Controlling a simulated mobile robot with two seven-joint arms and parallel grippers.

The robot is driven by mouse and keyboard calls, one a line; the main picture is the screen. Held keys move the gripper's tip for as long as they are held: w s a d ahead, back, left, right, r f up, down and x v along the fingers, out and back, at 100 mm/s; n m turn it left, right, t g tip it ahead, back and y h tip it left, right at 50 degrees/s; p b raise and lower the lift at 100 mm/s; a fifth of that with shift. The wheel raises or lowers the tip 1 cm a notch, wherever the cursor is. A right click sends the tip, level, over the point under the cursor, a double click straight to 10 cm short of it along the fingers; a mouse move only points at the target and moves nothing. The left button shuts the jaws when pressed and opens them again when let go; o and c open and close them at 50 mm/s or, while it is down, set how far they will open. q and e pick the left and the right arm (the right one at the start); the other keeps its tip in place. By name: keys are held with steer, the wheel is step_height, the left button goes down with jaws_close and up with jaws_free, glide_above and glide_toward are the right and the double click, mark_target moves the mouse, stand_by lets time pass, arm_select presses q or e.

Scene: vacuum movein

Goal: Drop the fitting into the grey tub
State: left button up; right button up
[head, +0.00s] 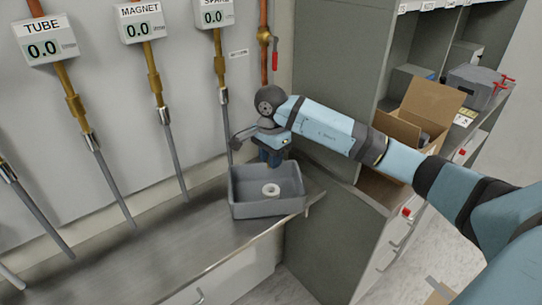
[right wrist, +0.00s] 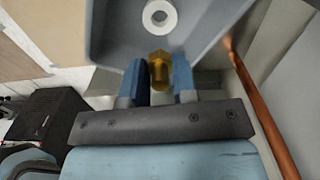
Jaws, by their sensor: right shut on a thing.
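My right gripper (head: 271,158) is above the back part of the grey tub (head: 266,208), pointing down. In the right wrist view the blue fingers of my right gripper (right wrist: 159,75) are shut on a brass-coloured fitting (right wrist: 160,73), which has a hexagonal part. The fitting cannot be made out in the head view. The grey tub, also seen in the right wrist view (right wrist: 112,38), stands on the metal bench near its right end. A white ring (head: 271,190) lies on the tub's floor. My left gripper is not in view.
The metal bench (head: 150,245) is clear left of the tub. Grey hoses (head: 175,150) hang from brass fittings along the wall. A red-handled valve (head: 275,55) is on the pipe behind. A cabinet with an open cardboard box (head: 432,103) stands at right.

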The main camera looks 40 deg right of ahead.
step_height(320, 180, down, 4)
steer(key=shift+r+b, duration=0.15)
steer(key=shift+b, duration=0.6)
steer(key=shift+f, duration=0.5)
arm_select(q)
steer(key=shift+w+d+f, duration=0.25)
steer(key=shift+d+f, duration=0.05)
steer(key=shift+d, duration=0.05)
arm_select(e)
steer(key=o, duration=1)
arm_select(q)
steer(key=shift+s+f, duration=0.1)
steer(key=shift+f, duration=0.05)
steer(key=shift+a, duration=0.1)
